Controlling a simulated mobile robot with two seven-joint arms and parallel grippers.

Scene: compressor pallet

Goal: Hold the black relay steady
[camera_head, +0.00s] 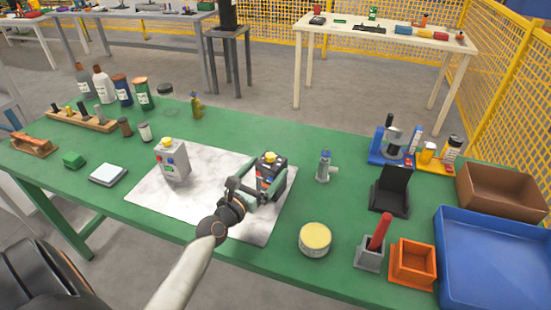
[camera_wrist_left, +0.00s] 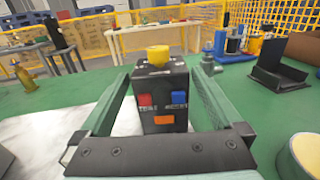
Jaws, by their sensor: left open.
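The black relay (camera_head: 268,161) stands upright on the white marbled mat (camera_head: 215,213) on the green table. In the left wrist view the relay (camera_wrist_left: 160,88) shows a yellow knob on top, a red and a blue button and an orange label. My left gripper (camera_head: 264,176) is open, with its green fingers on either side of the relay. In the left wrist view the gripper (camera_wrist_left: 160,84) has the relay between its fingers; I cannot tell whether they touch it. My right gripper is not in view.
A grey box with a yellow knob (camera_head: 172,160) stands on the mat to the left. A yellow-topped tin (camera_head: 314,239), a grey valve-like part (camera_head: 324,167), a black stand (camera_head: 391,191), an orange box (camera_head: 413,263) and a blue tray (camera_head: 490,215) are to the right. Bottles (camera_head: 103,85) stand at the back left.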

